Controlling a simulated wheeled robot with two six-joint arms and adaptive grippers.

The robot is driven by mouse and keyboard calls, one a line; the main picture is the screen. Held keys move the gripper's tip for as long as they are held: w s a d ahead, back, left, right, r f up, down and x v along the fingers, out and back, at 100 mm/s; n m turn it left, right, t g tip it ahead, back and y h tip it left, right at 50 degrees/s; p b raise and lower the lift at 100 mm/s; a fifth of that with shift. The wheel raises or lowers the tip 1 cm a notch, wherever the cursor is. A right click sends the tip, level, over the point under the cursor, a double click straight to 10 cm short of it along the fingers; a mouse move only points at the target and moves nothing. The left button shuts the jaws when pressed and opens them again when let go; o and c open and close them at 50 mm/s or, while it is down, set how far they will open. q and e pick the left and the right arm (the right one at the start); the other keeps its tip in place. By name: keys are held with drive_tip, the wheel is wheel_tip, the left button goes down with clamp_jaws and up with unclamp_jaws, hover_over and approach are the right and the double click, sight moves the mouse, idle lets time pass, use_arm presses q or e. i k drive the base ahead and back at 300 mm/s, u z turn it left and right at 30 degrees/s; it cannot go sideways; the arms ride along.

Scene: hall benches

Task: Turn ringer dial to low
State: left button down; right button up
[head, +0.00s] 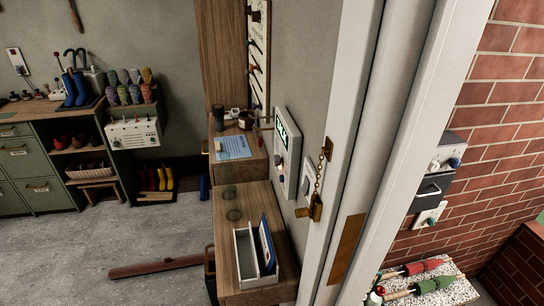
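I cannot tell for sure which dial is the ringer dial. On the brick wall at right, a small white box (430,215) with a dark green knob sits below a dark mailbox-like box (433,188). Above that box is a white fitting (447,154) with a small dark knob. On the inner wall, a white panel (287,152) carries a lit green display and a small round knob, seen at a steep angle. The dials' settings are too small to read. Neither of my grippers is in view.
A white door frame (350,150) with a brass chain latch (317,205) stands between the inner wall and the brick wall. A wooden bench (270,195) holds a white tray. The grey floor (110,240) is mostly open.

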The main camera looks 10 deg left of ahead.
sight(277, 160)
drive_tip(key=k, duration=0.45)
drive_tip(key=u, duration=0.8)
drive_tip(key=i, duration=1)
drive_tip(key=z, duration=1)
